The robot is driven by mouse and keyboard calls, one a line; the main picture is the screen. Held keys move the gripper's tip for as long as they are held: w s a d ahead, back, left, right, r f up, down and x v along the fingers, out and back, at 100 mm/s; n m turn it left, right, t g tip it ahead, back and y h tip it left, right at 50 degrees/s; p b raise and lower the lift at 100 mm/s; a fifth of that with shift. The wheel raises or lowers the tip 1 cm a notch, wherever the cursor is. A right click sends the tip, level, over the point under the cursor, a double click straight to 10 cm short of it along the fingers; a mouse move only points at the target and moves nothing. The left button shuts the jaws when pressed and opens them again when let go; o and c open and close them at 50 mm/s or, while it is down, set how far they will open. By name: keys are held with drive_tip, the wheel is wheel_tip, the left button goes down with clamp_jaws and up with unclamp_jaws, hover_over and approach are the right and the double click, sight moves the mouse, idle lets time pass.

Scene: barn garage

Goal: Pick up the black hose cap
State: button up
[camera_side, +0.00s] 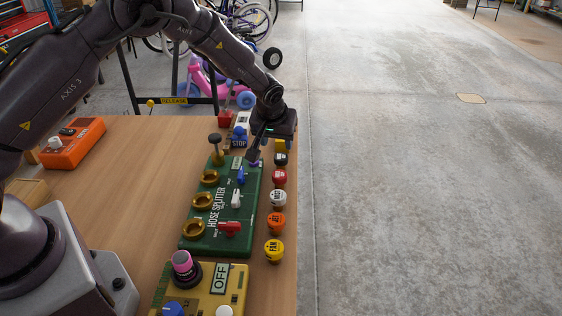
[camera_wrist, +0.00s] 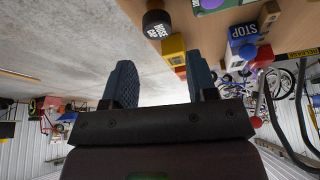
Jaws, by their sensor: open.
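The black hose cap (camera_wrist: 156,25) shows at the top of the wrist view, with white "HOSE CAP" lettering and a brownish lower part. It appears beyond my fingertips, between their two lines, and apart from them. In the side view a small black cap (camera_side: 281,159) stands in the row of knobs along the table's right edge, just below my gripper; its label is too small to read there. My gripper (camera_wrist: 162,80) is open with nothing between its fingers. In the side view my gripper (camera_side: 266,148) hangs over the far end of the row, partly hiding things there.
A green hose splitter (camera_side: 218,240) lies left of the row. Red, white, orange and yellow knobs (camera_side: 274,249) line the edge nearer the camera. A yellow block (camera_wrist: 174,44) sits close to the cap, with a blue STOP piece (camera_wrist: 243,34) nearby. Concrete floor lies right of the table.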

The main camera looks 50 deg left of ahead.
sight(281, 157)
drive_tip(key=x, duration=0.3)
drive_tip(key=shift+f, duration=0.25)
drive_tip(key=shift+d+x, duration=0.1)
drive_tip(key=shift+x, duration=1.3)
drive_tip(key=shift+d+x, duration=0.15)
drive_tip(key=shift+x, duration=1.2)
drive_tip(key=shift+f, duration=0.1)
drive_tip(key=shift+c, duration=0.4)
drive_tip(key=c, duration=0.6)
